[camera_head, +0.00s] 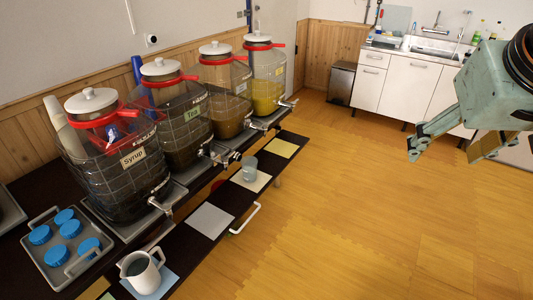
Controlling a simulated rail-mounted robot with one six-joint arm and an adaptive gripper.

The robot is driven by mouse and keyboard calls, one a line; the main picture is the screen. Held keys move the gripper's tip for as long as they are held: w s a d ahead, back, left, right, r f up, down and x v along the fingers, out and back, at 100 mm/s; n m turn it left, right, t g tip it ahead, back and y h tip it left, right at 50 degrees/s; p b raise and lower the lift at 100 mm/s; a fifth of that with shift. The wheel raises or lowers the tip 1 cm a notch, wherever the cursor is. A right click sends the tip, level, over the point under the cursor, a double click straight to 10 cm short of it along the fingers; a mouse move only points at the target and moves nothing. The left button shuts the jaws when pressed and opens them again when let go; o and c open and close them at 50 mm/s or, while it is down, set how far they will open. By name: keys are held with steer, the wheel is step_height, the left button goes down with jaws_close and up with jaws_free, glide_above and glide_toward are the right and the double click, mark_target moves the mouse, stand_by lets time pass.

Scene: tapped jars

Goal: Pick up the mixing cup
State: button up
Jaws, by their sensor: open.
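Two vessels stand on the low dark shelf in front of the jars, and I cannot tell for certain which is the mixing cup. One is a small translucent grey cup (249,170), upright on a cream mat. The other is a white jug with a handle (142,275), with dark contents, on a light blue mat at the bottom. My gripper (453,149) is at the right, above the open floor. Its two fingers are wide apart with nothing between them. It is well away from both vessels.
Several tapped glass jars, including one labelled Syrup (118,175), line the counter; their taps (223,156) jut out over the shelf. A grey tray of blue lids (62,283) sits at lower left. A grey mat (211,220) and a yellow mat (281,148) are empty. The wooden floor (350,210) is clear.

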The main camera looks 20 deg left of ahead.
steer(key=w+a+f+n+t+y, duration=0.1)
steer(key=w+a+f, duration=0.25)
steer(key=w, duration=0.95)
steer(key=w+a+f+n+t, duration=0.2)
steer(key=w+a, duration=0.3)
steer(key=w, duration=0.8)
steer(key=w+a+f+n+t+y+p, duration=0.15)
steer(key=w+a+f+y, duration=0.25)
steer(key=w+a+f, duration=1.05)
steer(key=w+a+f+n+y, duration=0.2)
steer(key=a+f, duration=0.5)
steer(key=f, duration=0.1)
steer(key=w+a+f+n+y, duration=0.1)
steer(key=w+a+f+y, duration=0.2)
steer(key=a+f, duration=0.45)
steer(key=s+a+f+y, duration=0.1)
steer(key=s+a+f, duration=0.1)
steer(key=f, duration=0.3)
steer(key=s+a+f+y+p, duration=0.1)
steer(key=s+a+f, duration=0.2)
steer(key=f, duration=0.3)
steer(key=s+a+f+n+y, duration=0.1)
steer(key=s+a+f+y, duration=0.1)
steer(key=f, duration=0.4)
steer(key=shift+s+a, duration=0.65)
steer(key=shift+s, duration=0.75)
